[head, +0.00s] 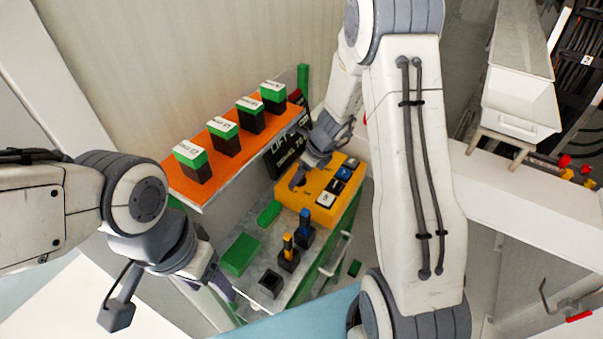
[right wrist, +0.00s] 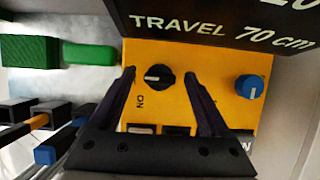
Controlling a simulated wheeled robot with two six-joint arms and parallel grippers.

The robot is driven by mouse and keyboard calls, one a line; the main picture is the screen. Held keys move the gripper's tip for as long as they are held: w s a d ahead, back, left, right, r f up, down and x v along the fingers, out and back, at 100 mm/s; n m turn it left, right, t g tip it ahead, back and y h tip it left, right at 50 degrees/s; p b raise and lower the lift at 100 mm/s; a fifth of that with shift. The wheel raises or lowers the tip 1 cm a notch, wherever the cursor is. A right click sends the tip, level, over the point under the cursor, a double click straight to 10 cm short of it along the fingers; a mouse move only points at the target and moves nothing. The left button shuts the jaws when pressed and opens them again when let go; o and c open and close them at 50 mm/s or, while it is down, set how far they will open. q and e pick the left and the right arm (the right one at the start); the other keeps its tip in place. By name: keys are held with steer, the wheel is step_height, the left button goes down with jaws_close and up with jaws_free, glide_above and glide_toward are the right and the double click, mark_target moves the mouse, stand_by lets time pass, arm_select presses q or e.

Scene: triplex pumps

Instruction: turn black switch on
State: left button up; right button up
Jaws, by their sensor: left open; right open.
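The black switch (right wrist: 158,76) is a round knob with a light pointer mark, on the yellow control box (right wrist: 215,62). In the head view the yellow box (head: 283,194) is partly hidden by my right gripper and arm. My left gripper (head: 228,292) is open and apart from the box, near the bench's left edge.
A blue knob (right wrist: 249,87) sits right of the black switch. A dark "TRAVEL 70 cm" sign (right wrist: 215,20) stands close behind. An orange shelf (head: 178,185) holds several green-and-black blocks. Green blocks (head: 240,254) and small holders with yellow and blue pieces (head: 289,258) stand on the grey bench.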

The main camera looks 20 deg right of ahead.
jaws_close()
steer(key=shift+n, duration=0.3)
steer(key=shift+d+r+n+g+y+p, duration=0.1)
steer(key=shift+n+g+y+p, duration=0.2)
steer(key=shift+n+p, duration=0.4)
steer(key=n+g+p, duration=0.1)
steer(key=n, duration=0.3)
steer(key=shift+w+y, duration=0.1)
steer(key=shift+y, duration=0.2)
steer(key=n+g+p, duration=0.1)
steer(key=n, duration=0.1)
steer(key=shift+w+n, duration=0.1)
steer(key=shift+n, duration=0.2)
steer(key=shift+n+g+y, duration=0.3)
steer(key=shift+n+g, duration=0.4)
steer(key=shift+n, duration=0.9)
